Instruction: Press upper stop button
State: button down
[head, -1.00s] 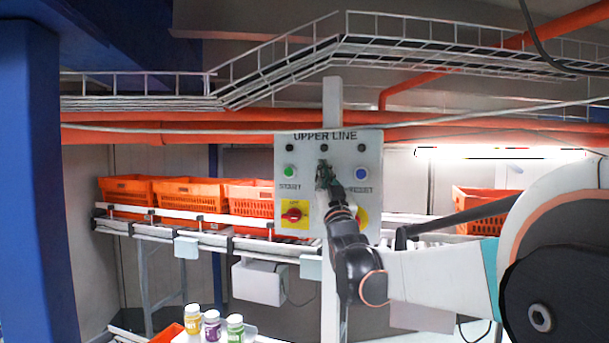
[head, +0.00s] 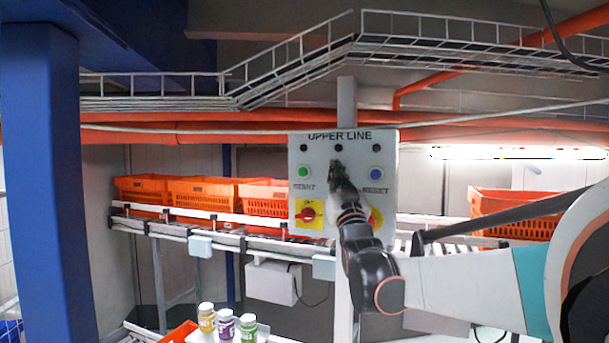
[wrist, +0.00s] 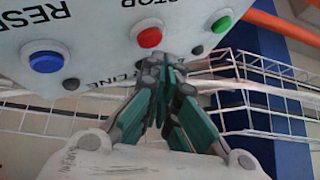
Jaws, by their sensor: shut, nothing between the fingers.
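The UPPER LINE control panel (head: 316,190) is a pale box facing me in the head view. My gripper (head: 338,170) is in front of its middle column, between the green start button (head: 303,172) and the blue reset button (head: 376,174), and hides the stop button there. In the wrist view the red stop button (wrist: 149,37) shows between the blue button (wrist: 46,61) and the green button (wrist: 221,24). My gripper (wrist: 168,62) is shut and empty, its fingertips close beside the red button. I cannot tell whether they touch the panel.
A red emergency knob (head: 307,214) on a yellow plate sits low on the panel; another yellow plate (head: 376,220) is partly behind my arm. Orange totes (head: 205,190) stand on the conveyor behind. Several bottles (head: 226,323) stand lower down. A blue pillar (head: 48,180) is at left.

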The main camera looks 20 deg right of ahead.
jog(key=shift+a, duration=0.1)
jog(key=s+a, duration=0.3)
jog(key=shift+s+a, duration=0.3)
jog(key=shift+s, duration=0.1)
dwell(0.5)
